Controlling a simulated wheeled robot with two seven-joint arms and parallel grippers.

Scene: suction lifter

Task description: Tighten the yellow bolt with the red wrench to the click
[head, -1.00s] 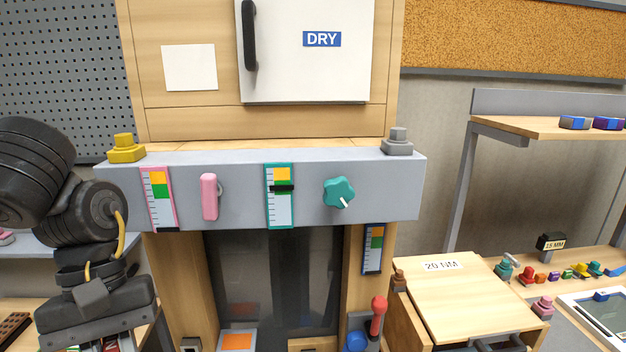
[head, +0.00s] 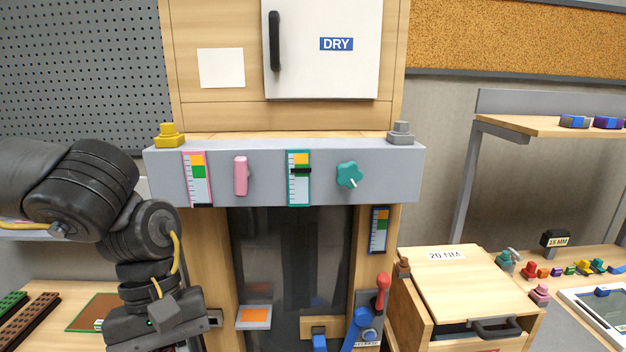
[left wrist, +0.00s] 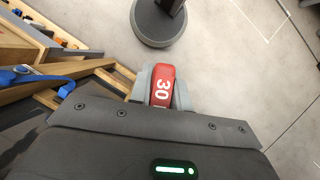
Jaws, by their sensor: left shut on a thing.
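The yellow bolt (head: 170,136) stands upright on the left end of the grey ledge in the head view. My left gripper (left wrist: 162,92) is shut on a red piece marked 30 (left wrist: 162,78), which looks like the end of the red wrench. The rest of that piece is hidden between the grey fingers. In the head view my left wrist is low at the left, below the yellow bolt and apart from it. Its fingertips do not show there. My right gripper is out of view.
A grey bolt (head: 401,133) stands on the ledge's right end. The grey ledge (head: 270,190) carries gauges, a pink handle (head: 240,176) and a teal knob (head: 349,175). A red-tipped lever (head: 383,290) and a 20 NM cabinet (head: 455,280) are at right.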

